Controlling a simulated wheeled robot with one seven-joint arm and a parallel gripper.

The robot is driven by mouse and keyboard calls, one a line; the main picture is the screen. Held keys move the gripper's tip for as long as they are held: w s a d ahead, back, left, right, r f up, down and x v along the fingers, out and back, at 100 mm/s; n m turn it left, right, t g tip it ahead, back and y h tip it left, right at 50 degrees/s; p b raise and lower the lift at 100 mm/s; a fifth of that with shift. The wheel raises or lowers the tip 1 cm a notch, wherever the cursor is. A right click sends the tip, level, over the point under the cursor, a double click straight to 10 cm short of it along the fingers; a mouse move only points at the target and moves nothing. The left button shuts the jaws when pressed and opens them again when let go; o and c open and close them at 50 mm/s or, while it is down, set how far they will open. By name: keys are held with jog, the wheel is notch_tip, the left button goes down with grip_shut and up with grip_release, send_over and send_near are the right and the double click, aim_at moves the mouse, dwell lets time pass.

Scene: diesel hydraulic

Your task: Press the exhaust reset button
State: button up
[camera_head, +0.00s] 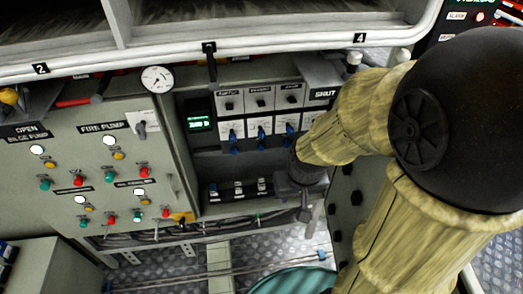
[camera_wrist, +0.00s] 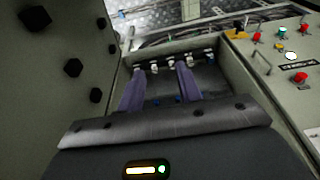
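I cannot pick out the exhaust reset button by its label; the small labels are too blurred to read. A row of small white-topped switches (camera_head: 237,188) sits low in the recessed compartment, and it also shows in the wrist view (camera_wrist: 168,65). Small blue parts lie near them. My gripper (camera_wrist: 160,88) has two purple fingers spread apart, with nothing between them. The fingers point into the compartment toward the switch row, and I cannot tell whether they touch it. In the head view, my dark wrist is at the compartment's right side and the fingertips are unclear.
A left panel (camera_head: 60,170) carries several red, green, yellow and white buttons, labelled fire pump and bilge pump. A pressure gauge (camera_head: 157,79) sits above it. Several grey switch modules (camera_head: 260,98) and a green display (camera_head: 200,122) are above the row. A bolted wall (camera_wrist: 58,110) stands close beside my gripper.

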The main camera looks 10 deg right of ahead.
grip_shut()
dwell(1.4)
